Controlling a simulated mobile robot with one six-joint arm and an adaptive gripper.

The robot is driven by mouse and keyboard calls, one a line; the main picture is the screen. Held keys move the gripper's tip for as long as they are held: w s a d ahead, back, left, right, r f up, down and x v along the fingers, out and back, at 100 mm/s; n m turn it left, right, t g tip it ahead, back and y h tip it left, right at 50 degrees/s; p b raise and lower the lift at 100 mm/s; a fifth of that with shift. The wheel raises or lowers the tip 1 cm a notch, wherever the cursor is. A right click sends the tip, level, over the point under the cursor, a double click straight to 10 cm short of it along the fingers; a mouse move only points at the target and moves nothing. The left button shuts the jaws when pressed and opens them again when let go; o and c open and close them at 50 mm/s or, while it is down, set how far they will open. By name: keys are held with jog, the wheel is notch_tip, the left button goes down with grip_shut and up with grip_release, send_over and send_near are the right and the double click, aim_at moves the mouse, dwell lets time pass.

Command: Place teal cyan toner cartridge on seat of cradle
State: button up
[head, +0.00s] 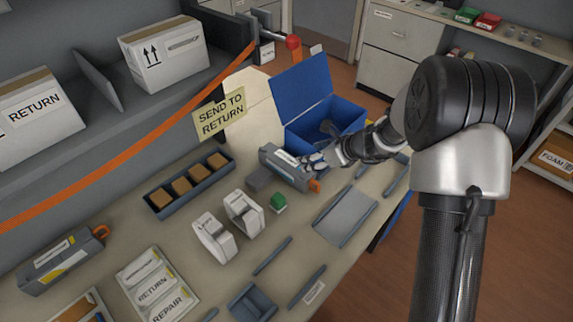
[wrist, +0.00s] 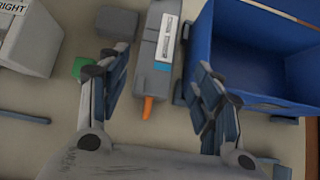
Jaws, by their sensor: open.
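A grey toner cartridge (head: 288,168) with a white label and an orange tab lies on the bench in front of the blue bin. In the wrist view the cartridge (wrist: 158,60) shows a small blue mark, and its orange tab points toward me. My gripper (head: 318,163) is open over the tab end; in the wrist view its fingers (wrist: 160,100) stand either side of the tab, with gaps. A flat grey plate with side rails (head: 345,216) lies to the right and nearer; it may be the cradle, and its seat is empty. Finger contact is hidden in the head view.
An open blue bin (head: 335,130) stands just behind the cartridge. A small green block (head: 278,202) and white upright parts (head: 243,213) stand to the left. Another grey cartridge (head: 62,262) with a yellow mark lies far left. Low rails (head: 307,286) lie near the front edge.

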aim_at(287, 161)
jog(key=b+x, duration=0.4)
jog(key=x, duration=1.2)
jog(key=shift+a+f, duration=0.1)
jog(key=c, duration=1.2)
jog(key=shift+r, duration=0.25)
jog(key=shift+c, duration=0.9)
